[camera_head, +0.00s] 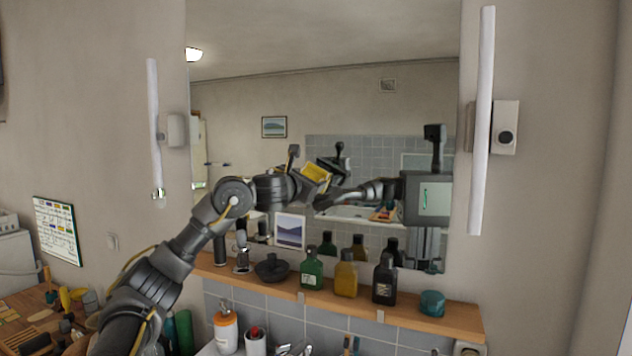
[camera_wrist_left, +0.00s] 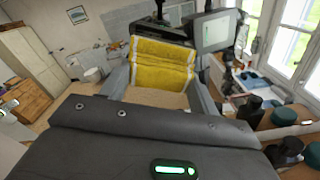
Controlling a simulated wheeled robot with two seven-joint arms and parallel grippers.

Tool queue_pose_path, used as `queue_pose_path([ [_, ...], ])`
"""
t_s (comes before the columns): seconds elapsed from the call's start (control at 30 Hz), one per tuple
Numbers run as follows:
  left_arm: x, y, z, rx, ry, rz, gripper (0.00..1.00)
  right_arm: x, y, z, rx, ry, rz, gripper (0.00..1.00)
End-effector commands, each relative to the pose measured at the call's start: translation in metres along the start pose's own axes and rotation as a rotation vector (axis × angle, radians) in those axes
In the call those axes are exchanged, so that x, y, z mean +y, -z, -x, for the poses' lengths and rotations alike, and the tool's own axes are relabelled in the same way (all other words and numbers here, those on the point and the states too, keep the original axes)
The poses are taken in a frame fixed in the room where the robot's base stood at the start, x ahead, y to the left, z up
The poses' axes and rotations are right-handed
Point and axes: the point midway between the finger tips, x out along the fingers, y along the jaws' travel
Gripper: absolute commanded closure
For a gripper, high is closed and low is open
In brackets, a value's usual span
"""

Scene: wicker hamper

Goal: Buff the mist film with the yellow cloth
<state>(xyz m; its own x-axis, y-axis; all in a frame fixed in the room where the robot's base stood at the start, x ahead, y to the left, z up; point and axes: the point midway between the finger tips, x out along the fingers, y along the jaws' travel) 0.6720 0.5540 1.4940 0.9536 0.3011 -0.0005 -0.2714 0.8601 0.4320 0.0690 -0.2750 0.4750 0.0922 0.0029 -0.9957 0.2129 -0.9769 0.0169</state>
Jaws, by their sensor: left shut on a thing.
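My left gripper (camera_head: 312,184) is in front of the wall mirror (camera_head: 345,95), reaching in from the lower left. It is shut on the yellow cloth (camera_head: 317,172). In the left wrist view the yellow cloth (camera_wrist_left: 163,62) spans the space between the two fingers as a folded, ridged pad. The cloth is close to the glass, but I cannot tell whether it touches. I cannot make out a clear edge of the mist film on the mirror. My right gripper is not directly in view; the mirror shows a reflection of my body and an arm.
A wooden shelf (camera_head: 400,305) runs below the mirror, with a green bottle (camera_head: 312,270), an amber bottle (camera_head: 346,275), a dark bottle (camera_head: 384,280) and a teal jar (camera_head: 432,303). Tube lamps (camera_head: 482,120) flank the mirror. A soap dispenser (camera_head: 226,328) stands below the shelf.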

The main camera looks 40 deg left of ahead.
Motion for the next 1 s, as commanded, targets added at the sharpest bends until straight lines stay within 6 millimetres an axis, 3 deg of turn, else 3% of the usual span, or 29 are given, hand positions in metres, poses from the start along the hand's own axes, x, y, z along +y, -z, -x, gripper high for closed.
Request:
queue_pose_path([
  [0.4, 0.004, 0.001, 0.003, -0.001, 0.0, -0.002, 0.69, -0.001, 0.0, 0.0, 0.0, 0.001, 0.0, 0.64],
  [1.0, 0.004, 0.001, 0.059, -0.001, 0.0, -0.001, 0.69, -0.001, 0.001, 0.013, 0.0, 0.001, 0.0, 0.64],
])
